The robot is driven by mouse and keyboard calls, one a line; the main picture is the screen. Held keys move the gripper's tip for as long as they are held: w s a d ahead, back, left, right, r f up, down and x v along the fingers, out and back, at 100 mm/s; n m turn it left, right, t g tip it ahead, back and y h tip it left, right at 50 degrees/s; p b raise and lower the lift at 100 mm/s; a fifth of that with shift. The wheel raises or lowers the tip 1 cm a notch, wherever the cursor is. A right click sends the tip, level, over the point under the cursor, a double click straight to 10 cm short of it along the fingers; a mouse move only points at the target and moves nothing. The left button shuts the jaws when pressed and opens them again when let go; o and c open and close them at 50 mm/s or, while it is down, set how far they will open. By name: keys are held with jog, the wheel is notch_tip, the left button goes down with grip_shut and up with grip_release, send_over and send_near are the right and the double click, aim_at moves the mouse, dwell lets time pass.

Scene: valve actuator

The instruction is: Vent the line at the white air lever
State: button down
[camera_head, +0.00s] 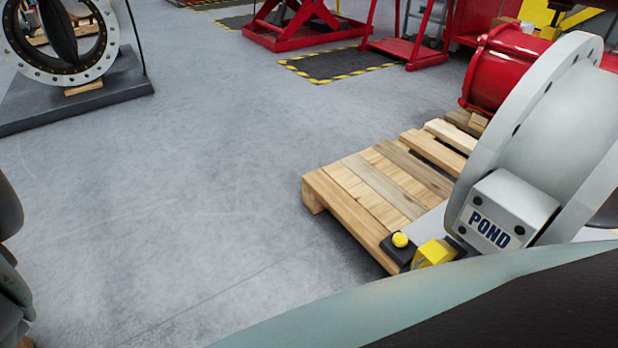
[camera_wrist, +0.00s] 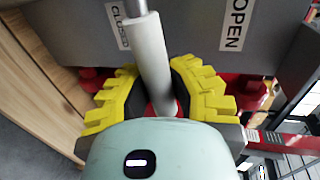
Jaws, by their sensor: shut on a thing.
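The white air lever (camera_wrist: 150,50) is a smooth white rod crossing the upper middle of the wrist view. My gripper (camera_wrist: 158,80) has yellow ribbed fingers on either side of the rod and is shut on it. A CLOSED label (camera_wrist: 118,24) lies just left of the lever's upper part, partly covered by it. An OPEN label (camera_wrist: 236,24) lies further right on the same grey plate. I cannot make out the lever in the head view.
In the head view, a grey flanged part with a POND box (camera_head: 490,229) stands at right by a wooden pallet (camera_head: 365,190). A red flanged pipe (camera_head: 503,68) lies behind. A black-seated ring valve (camera_head: 62,40) stands far left. The grey floor between is clear.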

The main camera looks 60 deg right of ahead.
jog(key=shift+d+f+m, duration=0.1)
jog(key=shift+f+m, duration=0.2)
jog(key=shift+f, duration=0.05)
jog(key=c, duration=1.5)
grip_release()
jog(key=o, duration=0.5)
jog(key=shift+s+d+f, duration=0.1)
jog(key=shift+s+d, duration=0.1)
jog(key=shift+d, duration=0.2)
jog(key=shift+o, duration=0.7)
jog(key=shift+w+a, duration=0.1)
jog(key=shift+a, duration=0.1)
jog(key=shift+r, duration=0.2)
